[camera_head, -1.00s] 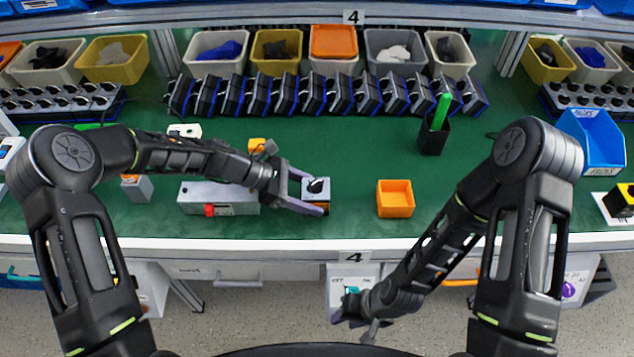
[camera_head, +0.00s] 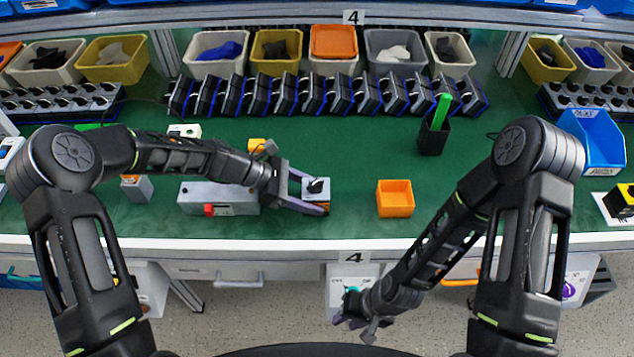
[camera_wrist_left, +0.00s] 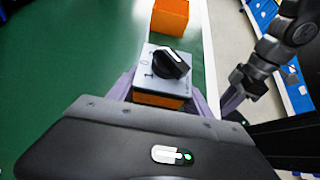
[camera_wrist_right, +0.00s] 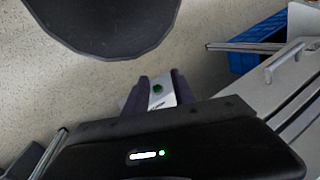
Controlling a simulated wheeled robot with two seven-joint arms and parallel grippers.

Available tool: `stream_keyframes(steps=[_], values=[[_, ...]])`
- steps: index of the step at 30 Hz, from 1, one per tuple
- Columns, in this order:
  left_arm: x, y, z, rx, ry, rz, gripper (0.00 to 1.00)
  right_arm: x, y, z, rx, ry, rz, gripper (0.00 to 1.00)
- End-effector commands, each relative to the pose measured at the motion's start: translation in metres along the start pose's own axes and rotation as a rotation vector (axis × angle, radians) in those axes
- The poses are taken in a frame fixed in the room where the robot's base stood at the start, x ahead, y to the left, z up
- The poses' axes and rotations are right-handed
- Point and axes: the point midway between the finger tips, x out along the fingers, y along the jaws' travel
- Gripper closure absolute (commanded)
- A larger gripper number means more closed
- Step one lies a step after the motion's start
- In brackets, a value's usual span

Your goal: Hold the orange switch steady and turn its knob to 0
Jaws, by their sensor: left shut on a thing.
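The orange switch (camera_head: 316,197) has a grey top plate and a black knob (camera_head: 316,185). It sits near the front edge of the green table. My left gripper (camera_head: 308,195) is shut on its sides. In the left wrist view the switch's orange body (camera_wrist_left: 158,100) is between the fingers. The knob (camera_wrist_left: 172,62) has a white line, and small marks lie on the plate to its left. My right gripper (camera_head: 362,322) hangs low in front of the table, apart from the switch. Its fingers (camera_wrist_right: 158,98) are apart and empty.
An orange open box (camera_head: 395,199) stands right of the switch. A grey box with a red button (camera_head: 209,210) lies to the left. A black holder (camera_head: 433,138) with a green piece stands behind. The table between the switch and the orange box is clear.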

Motion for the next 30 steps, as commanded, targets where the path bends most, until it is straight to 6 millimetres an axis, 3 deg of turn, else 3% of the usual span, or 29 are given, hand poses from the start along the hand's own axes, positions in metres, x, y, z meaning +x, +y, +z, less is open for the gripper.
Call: stream_keyframes(steps=[5,11,17,21,24,30], values=[[0.000,0.000,0.000,0.000,0.000,0.001,0.84,-0.007,0.007,-0.003,0.147,-0.098,0.036,0.69],[0.000,0.000,0.000,0.000,0.000,0.001,0.84,-0.037,0.030,-0.006,0.442,-0.264,0.190,0.69],[0.000,0.000,0.000,0.000,0.000,0.001,0.84,-0.101,0.064,-0.014,0.805,-0.362,0.488,0.69],[0.000,0.000,0.000,0.000,0.000,0.001,0.84,-0.164,0.083,-0.027,1.062,-0.338,0.744,0.69],[0.000,0.000,0.000,0.000,0.000,0.001,0.84,-0.201,0.067,-0.064,1.138,-0.236,0.831,0.69],[0.000,0.000,0.000,0.000,0.000,0.000,0.84,-0.220,-0.009,-0.137,0.998,-0.082,0.698,0.69]])
